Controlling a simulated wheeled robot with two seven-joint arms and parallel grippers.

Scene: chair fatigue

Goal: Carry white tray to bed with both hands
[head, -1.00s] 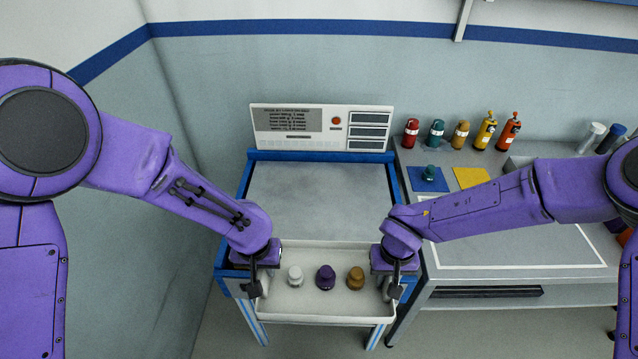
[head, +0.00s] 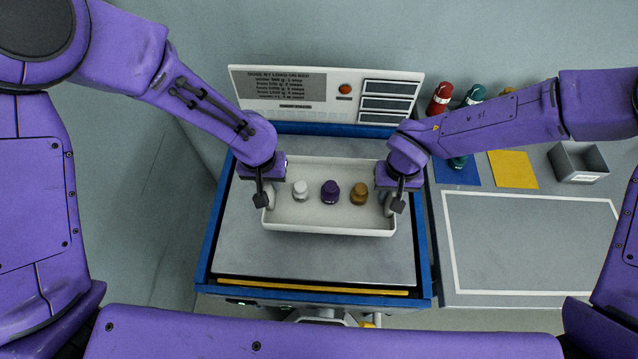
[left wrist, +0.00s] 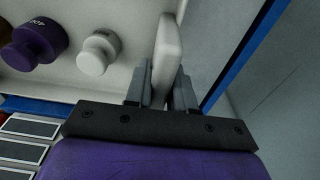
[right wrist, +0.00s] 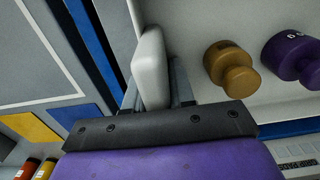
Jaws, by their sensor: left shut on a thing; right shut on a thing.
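The white tray (head: 330,226) is over the grey bed (head: 235,250) with the blue frame, in the head view. I cannot tell whether it rests on the bed or hangs just above it. It holds a white weight (head: 300,191), a purple weight (head: 330,192) and a gold weight (head: 359,191), all upright in a row. My left gripper (head: 265,197) is shut on the tray's left end; the left wrist view shows the jaws around a pale handle (left wrist: 168,55). My right gripper (head: 393,197) is shut on the right-end handle (right wrist: 151,70).
A panel with a red button (head: 344,89) stands behind the bed. To the right is a bench with a white-outlined area (head: 530,245), a blue mat (head: 455,175), a yellow mat (head: 513,169), a grey bin (head: 577,160) and coloured bottles. A wall stands at left.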

